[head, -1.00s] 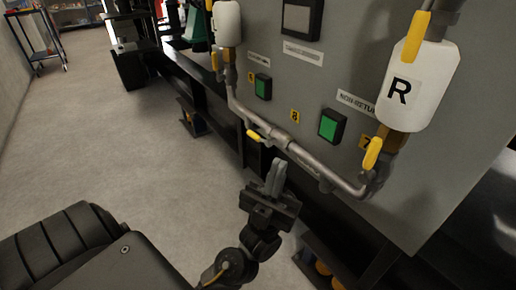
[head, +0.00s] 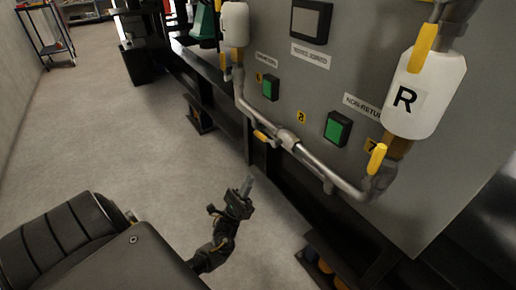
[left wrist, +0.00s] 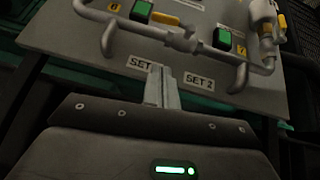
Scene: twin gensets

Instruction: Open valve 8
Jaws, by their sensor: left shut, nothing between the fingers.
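The yellow lever of valve 8 (head: 262,136) sits on the grey horizontal pipe (head: 318,160), below and left of the yellow tag 8 (head: 301,117). The lever lies roughly along the pipe in the head view. My left gripper (head: 246,185) is below the lever and clear of the pipe, shut and empty. In the left wrist view its fingers (left wrist: 158,86) are together, in front of the panel's lower edge with SET labels. The pipe (left wrist: 184,41) crosses above them there. My right gripper is not in view.
Green buttons (head: 338,128) and (head: 271,87) are on the grey panel. A white R container (head: 423,95) hangs at right, with a yellow lever (head: 376,158) below it near tag 7. Black frame rails run under the panel. The floor (head: 130,150) at left is clear.

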